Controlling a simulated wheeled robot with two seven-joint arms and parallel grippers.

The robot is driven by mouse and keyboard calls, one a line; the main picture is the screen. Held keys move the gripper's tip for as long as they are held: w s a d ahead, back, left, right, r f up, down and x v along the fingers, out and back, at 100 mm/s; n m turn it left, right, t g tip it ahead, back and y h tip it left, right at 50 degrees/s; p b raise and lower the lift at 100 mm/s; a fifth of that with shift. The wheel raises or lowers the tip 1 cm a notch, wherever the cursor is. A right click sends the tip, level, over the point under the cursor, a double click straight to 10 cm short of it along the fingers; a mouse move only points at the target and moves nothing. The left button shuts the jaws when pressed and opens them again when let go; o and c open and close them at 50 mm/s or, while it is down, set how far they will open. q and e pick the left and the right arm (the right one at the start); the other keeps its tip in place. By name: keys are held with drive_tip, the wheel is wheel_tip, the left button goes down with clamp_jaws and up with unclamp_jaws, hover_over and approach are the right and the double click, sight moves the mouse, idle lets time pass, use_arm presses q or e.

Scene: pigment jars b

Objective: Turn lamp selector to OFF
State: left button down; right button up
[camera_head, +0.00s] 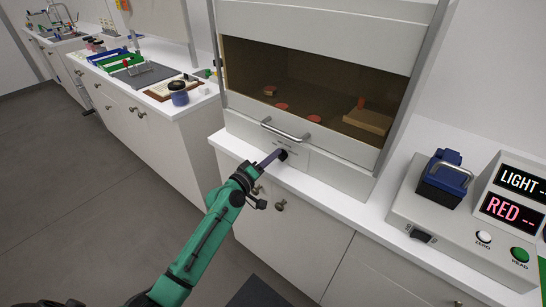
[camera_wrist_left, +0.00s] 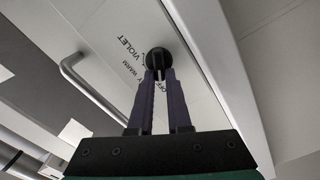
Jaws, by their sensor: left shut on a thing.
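The lamp selector (camera_head: 284,155) is a small round black knob on the white front panel below the cabinet's sash. My left gripper (camera_head: 276,157) reaches it from the lower left, with its dark fingers at the knob. In the left wrist view the knob (camera_wrist_left: 158,57) sits between the fingertips, and the gripper (camera_wrist_left: 159,74) is shut on it. The words VIOLET and WARM show on the panel left of the knob. Another label is partly hidden by the fingers. I cannot tell which label the knob points to. My right gripper is not in view.
A metal bar handle (camera_head: 285,131) is just above the knob; it also shows in the left wrist view (camera_wrist_left: 85,85). The cabinet holds several red-topped items. A grey instrument (camera_head: 405,201) with LIGHT and RED displays stands at right. Drawer knobs (camera_head: 280,205) are below.

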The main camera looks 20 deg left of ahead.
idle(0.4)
use_arm(q)
drive_tip(key=c, duration=0.9)
unclamp_jaws()
drive_tip(key=shift+o, duration=0.2)
drive_tip(key=b+v, duration=0.3)
drive_tip(key=v, duration=1.1)
drive_tip(key=shift+s, duration=0.25)
drive_tip(key=shift+f, duration=0.1)
